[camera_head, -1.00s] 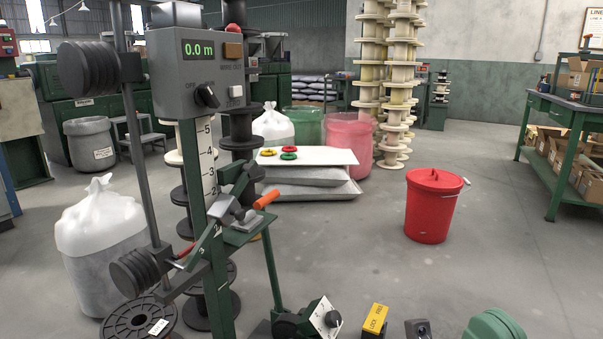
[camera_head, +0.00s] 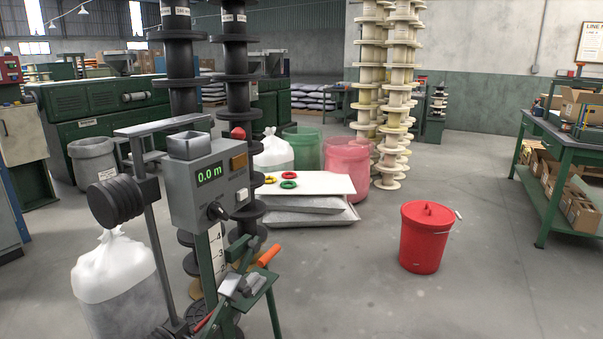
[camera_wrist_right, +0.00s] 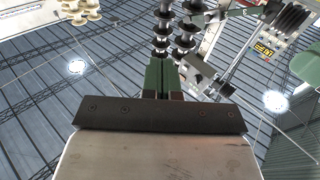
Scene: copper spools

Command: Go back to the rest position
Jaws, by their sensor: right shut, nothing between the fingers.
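My right gripper (camera_wrist_right: 161,70) shows in the right wrist view, its two green fingers together in the middle, shut with nothing between them. It points up past the ceiling beams, and no object touches the fingertips. Neither gripper shows in the head view, and my left gripper is in no frame. The grey meter box (camera_head: 207,180) reading 0.0 m stands on its green post at the lower left, its base cut off by the frame. It also shows in the right wrist view (camera_wrist_right: 266,50).
Black spool stacks (camera_head: 237,65) stand behind the meter. A red lidded bucket (camera_head: 427,240) is on the floor, right of centre. White bags (camera_head: 110,285), pale spool towers (camera_head: 385,100) and a green workbench (camera_head: 570,150) stand around.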

